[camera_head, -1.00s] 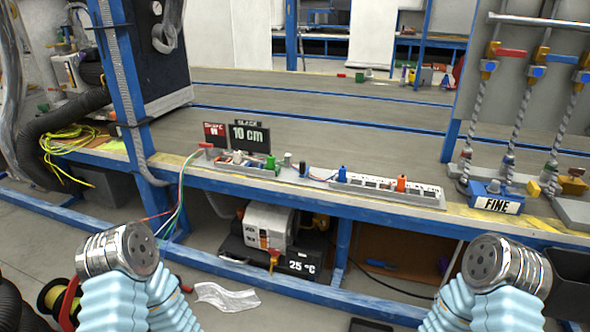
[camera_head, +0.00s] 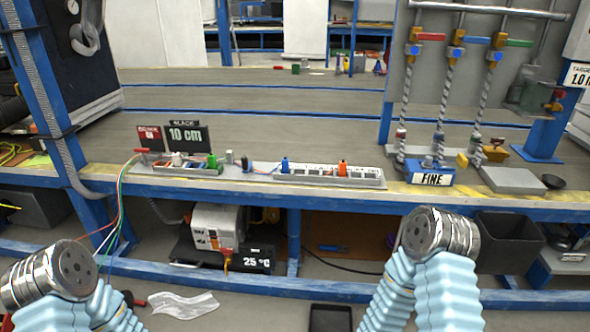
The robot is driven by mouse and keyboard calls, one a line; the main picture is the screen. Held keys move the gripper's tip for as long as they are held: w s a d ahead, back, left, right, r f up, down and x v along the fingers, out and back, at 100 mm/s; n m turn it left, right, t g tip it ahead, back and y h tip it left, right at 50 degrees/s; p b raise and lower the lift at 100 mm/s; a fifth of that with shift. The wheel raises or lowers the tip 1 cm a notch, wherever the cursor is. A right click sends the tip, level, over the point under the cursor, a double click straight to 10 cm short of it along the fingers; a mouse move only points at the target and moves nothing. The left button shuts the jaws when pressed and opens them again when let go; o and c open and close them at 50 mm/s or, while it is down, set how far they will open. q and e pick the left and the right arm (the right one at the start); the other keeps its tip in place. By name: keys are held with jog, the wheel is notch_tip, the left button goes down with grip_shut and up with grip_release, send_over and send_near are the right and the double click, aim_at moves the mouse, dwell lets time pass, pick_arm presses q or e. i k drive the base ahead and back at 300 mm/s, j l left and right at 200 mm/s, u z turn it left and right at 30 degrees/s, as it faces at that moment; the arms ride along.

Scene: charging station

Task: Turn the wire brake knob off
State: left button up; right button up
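I cannot make out which part is the wire brake knob; no label for it can be read. A power strip (camera_head: 368,183) with a blue plug (camera_head: 284,165) and an orange plug (camera_head: 342,168) lies along the bench's front edge. Left of it is a small tray of coloured parts, with a green piece (camera_head: 211,160). At the right, several twisted vertical rods hang with coloured handles, one red (camera_head: 432,37) and one green (camera_head: 518,43). Two silver arm joints with pale blue sleeves show at the bottom, but no gripper fingers are visible.
A blue block marked "FINE" (camera_head: 428,176) stands on the bench below the rods. A blue post (camera_head: 52,100) rises at the left. A machine marked 25 °C (camera_head: 258,261) and a black bin (camera_head: 509,241) are under the bench. The grey benchtop (camera_head: 300,110) is mostly clear.

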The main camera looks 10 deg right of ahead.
aim_at(143, 150)
jog(key=i+j+u, duration=0.15)
jog(key=i+j, duration=0.2)
jog(key=i+j+u, duration=0.2)
jog(key=i, duration=0.3)
jog(key=i+j+u, duration=0.15)
jog(key=i, duration=0.3)
jog(key=j, duration=0.1)
